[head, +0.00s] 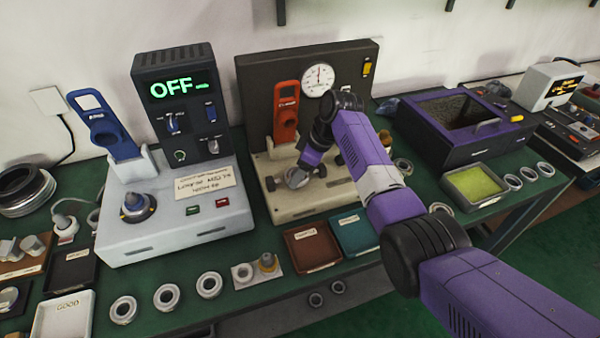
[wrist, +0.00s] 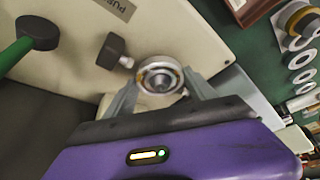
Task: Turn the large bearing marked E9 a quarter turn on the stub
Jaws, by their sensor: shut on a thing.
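A metal bearing ring (wrist: 159,66) sits at the cream base of the dark gauge stand (head: 345,65). In the wrist view it is seen face on, with its round centre showing; I cannot read a mark on it. My gripper (wrist: 160,84) has one finger on each side of the ring and is shut on it. In the head view the gripper (head: 303,172) is low over the cream base (head: 290,212), and the bearing (head: 297,180) is small and partly hidden. The stub is mostly hidden by the ring.
Brown (head: 312,247) and teal (head: 355,232) trays lie in front. A white machine (head: 175,215) reading OFF stands left. Loose rings (head: 167,297) line the front edge.

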